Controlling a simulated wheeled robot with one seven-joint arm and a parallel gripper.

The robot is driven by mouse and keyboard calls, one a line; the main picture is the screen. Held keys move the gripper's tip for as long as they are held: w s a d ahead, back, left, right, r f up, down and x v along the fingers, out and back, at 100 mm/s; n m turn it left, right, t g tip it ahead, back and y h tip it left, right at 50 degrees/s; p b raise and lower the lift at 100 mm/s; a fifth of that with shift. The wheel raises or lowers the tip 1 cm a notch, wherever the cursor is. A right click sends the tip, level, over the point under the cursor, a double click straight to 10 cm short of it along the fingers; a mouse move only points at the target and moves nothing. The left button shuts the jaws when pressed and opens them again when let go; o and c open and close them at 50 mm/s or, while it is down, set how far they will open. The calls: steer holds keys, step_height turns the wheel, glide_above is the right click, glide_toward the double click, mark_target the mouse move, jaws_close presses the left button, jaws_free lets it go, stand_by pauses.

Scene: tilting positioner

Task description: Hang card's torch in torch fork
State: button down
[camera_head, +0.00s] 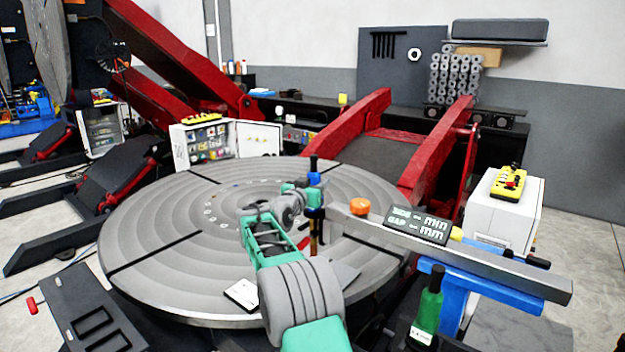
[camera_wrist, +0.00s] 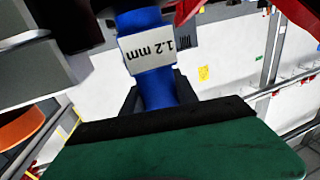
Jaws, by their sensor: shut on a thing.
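My gripper (camera_head: 303,193) is over the right part of the round table. It is shut on a blue torch (camera_head: 314,180) with a black top, held roughly upright. In the wrist view the blue torch (camera_wrist: 156,88) carries a white label reading "1.2 mm". A second, green torch-like thing (camera_head: 428,305) with a white label stands at the lower right, by the blue stand. A dark card (camera_head: 418,225) with "SIDE - min" and "GAP - mm" is on the grey beam. A small white card (camera_head: 242,294) lies on the table's near edge. I cannot make out the torch fork clearly.
The grey beam (camera_head: 500,268) runs right of my gripper, with an orange knob (camera_head: 360,206) close by. A blue stand (camera_head: 462,290) is under it. The round grey table (camera_head: 150,230) is mostly clear on the left. A white cabinet (camera_head: 505,215) stands at the right.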

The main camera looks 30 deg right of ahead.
mark_target(314, 211)
steer(key=shift+d+f+b, duration=0.1)
steer(key=shift+f+b, duration=1.5)
steer(key=shift+b, duration=0.65)
steer(key=shift+s+f+b, duration=0.1)
steer(key=shift+f+b, duration=0.15)
steer(key=shift+b, duration=0.4)
